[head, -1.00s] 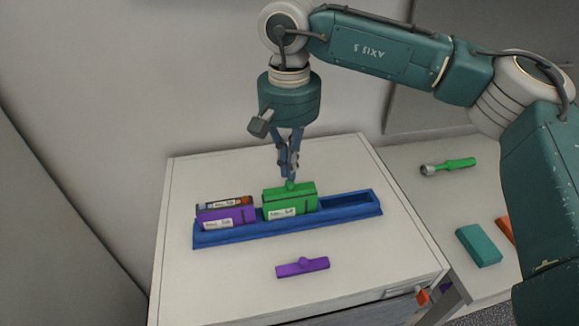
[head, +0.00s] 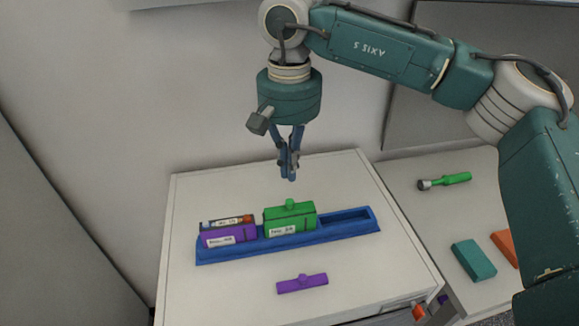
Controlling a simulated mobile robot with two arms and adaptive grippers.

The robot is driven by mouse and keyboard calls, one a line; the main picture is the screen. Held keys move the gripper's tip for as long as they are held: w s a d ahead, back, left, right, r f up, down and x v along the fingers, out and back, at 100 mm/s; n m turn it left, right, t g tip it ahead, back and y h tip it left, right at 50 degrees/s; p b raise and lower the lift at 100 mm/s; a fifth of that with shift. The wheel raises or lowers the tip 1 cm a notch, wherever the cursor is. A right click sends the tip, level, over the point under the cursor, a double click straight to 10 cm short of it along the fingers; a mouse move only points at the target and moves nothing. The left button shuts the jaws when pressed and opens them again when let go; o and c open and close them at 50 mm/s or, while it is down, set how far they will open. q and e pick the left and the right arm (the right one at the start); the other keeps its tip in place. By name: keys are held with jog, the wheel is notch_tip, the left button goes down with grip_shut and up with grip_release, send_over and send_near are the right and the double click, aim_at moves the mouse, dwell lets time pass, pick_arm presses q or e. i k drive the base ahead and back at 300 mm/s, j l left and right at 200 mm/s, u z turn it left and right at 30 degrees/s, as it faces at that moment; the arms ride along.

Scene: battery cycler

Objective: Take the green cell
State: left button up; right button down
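The green cell case (head: 291,220) stands upright in the blue rack (head: 222,257), with a white label on its front and a green knobbed lid on top. My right gripper (head: 289,179) hangs point-down just above the knob, apart from it and empty. Its fingers look close together. My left gripper is not in view. Whether a cell is inside the green case is hidden by the lid.
A purple case (head: 230,238), open on top with a cell showing, stands left of the green one. A purple knobbed lid (head: 302,283) lies in front. The rack's right slot (head: 346,219) is empty. A green-handled tool (head: 445,181) and teal block (head: 473,259) lie on the right surface.

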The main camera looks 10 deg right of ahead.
aim_at(293, 223)
jog(key=k, duration=1.5)
